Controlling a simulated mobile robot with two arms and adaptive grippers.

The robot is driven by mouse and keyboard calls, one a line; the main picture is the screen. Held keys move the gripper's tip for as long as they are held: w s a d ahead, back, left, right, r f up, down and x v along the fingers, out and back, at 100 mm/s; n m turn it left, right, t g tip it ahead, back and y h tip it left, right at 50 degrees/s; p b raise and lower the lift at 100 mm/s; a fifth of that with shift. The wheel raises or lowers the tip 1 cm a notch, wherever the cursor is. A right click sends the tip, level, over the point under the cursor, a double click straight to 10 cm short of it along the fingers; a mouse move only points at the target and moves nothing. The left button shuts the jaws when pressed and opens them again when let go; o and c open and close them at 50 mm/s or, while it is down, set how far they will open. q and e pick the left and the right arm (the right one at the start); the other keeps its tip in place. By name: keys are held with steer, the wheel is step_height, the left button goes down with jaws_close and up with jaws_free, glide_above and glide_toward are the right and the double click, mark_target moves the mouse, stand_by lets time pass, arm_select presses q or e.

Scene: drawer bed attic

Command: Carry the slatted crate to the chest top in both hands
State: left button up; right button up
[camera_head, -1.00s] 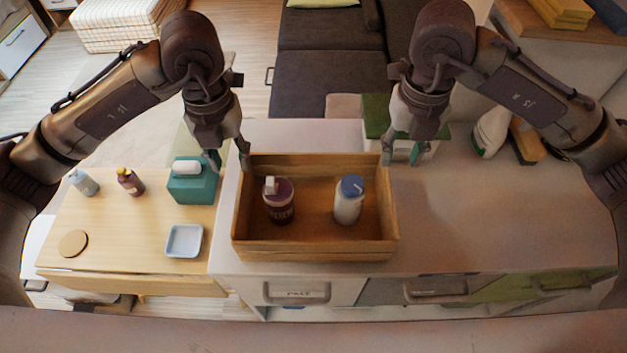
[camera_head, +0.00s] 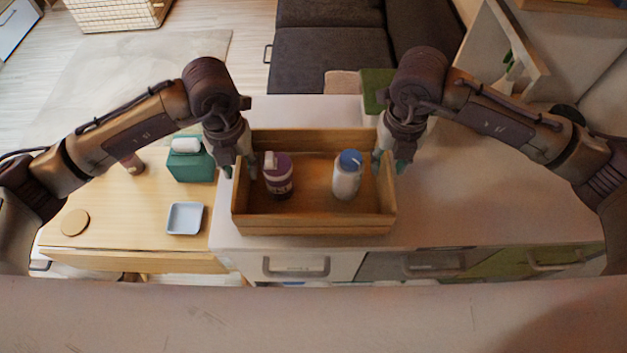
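The wooden slatted crate (camera_head: 315,222) stands level on the white chest top (camera_head: 470,205), close to its left end. Inside are a purple pump bottle (camera_head: 279,181) and a white bottle with a blue cap (camera_head: 346,181), both upright. My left gripper (camera_head: 239,172) is at the crate's left wall, with its fingers apart on either side of it. My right gripper (camera_head: 388,166) is at the right wall in the same way, fingers apart. Contact of the fingertips with the walls cannot be made out.
A wooden table (camera_head: 130,225) at the left holds a teal tissue box (camera_head: 192,166), a light blue dish (camera_head: 185,218), a round coaster (camera_head: 75,222) and a dark bottle (camera_head: 133,164). A green-topped box (camera_head: 375,84) is behind the crate. The chest top is clear at the right.

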arm_select(q)
steer(key=shift+f, duration=1.65)
arm_select(e)
steer(key=shift+f, duration=1.65)
arm_select(q)
jaws_close()
arm_select(e)
jaws_close()
arm_select(q)
steer(key=shift+r, duration=0.1)
arm_select(e)
steer(key=shift+r, duration=0.1)
